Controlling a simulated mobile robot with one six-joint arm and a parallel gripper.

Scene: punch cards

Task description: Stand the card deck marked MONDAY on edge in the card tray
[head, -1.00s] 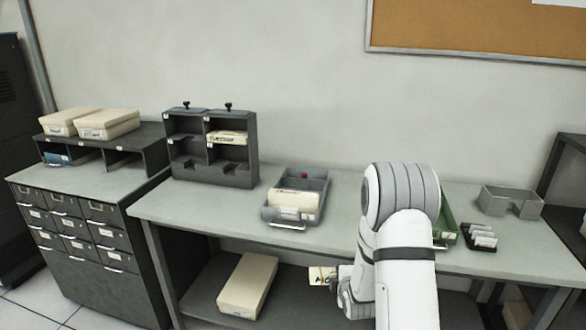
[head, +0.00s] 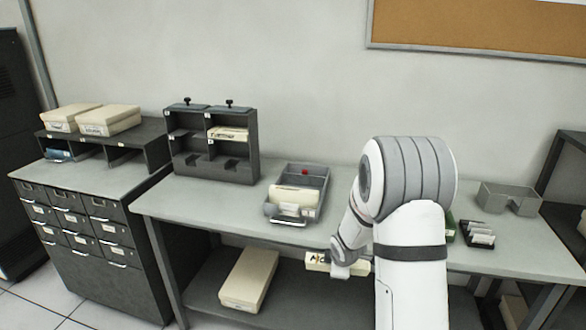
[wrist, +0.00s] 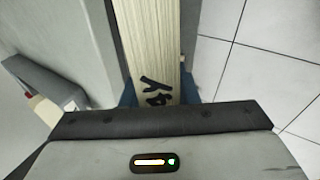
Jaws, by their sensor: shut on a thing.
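My gripper (head: 348,262) is shut on a cream card deck (head: 318,262) in front of the table's front edge, about level with it or a little lower. In the wrist view the deck (wrist: 152,45) stands between the two blue fingertips (wrist: 158,93). Dark letters show on its edge, apparently ending in AY; the rest of the marking is hidden. The grey card tray (head: 271,212) is on the table, behind and left of the gripper. It holds cream cards (head: 294,198) and a red piece (head: 305,172). The tray corner (wrist: 45,75) also shows in the wrist view.
A dark pigeonhole rack (head: 185,160) stands left of the tray. A cream box (head: 248,280) lies on the lower shelf. A grey open bin (head: 510,200) and a small black card holder (head: 480,233) are at the right. My arm hides most of a green tray.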

